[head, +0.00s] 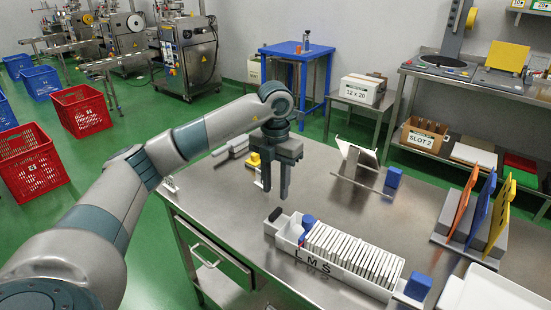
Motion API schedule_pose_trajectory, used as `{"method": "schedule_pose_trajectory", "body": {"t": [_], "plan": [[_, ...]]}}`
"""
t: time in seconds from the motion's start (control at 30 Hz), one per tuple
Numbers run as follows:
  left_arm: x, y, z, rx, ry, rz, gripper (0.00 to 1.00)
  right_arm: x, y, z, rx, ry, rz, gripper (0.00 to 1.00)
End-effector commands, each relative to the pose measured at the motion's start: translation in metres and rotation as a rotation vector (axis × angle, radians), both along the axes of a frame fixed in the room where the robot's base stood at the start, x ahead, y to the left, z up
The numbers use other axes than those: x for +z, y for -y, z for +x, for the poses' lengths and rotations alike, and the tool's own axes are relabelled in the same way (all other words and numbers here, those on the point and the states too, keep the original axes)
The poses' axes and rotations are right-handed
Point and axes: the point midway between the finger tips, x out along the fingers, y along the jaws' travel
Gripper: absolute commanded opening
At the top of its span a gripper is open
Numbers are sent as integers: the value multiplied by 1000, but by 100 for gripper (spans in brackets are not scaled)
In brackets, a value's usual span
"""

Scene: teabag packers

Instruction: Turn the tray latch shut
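A long white tray (340,274) marked "L M S" lies on the steel table, filled with a row of white packets (350,252). At its left end are a black knob-like piece (275,214) and a blue round piece (308,222). A blue block (418,287) sits at its right end. I cannot tell for sure which of these is the latch, or its turn angle. My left gripper (275,192) points down above the tray's left end, near the black piece, apparently without touching it. Its fingers are apart with nothing between them. My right gripper is out of view.
On the steel table (225,215) stand a metal stand (355,160), a blue cube (393,177), and a rack with orange, blue and yellow plates (497,215) at the right. A white tray (490,297) lies at the lower right.

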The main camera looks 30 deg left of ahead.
Motion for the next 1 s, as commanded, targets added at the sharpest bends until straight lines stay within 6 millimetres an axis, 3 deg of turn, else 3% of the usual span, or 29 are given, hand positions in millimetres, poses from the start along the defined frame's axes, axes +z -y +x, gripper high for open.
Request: {"method": "schedule_pose_trajectory", "body": {"t": [0.2,0.43,0.7,1.0], "plan": [[45,0,0,-1,4,1,33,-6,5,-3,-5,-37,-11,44],[77,0,0,0,2,1,33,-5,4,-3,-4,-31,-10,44],[94,0,0,-1,1,0,33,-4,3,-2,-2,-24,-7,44],[95,0,0,-1,0,0,33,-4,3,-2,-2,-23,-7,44]]}}
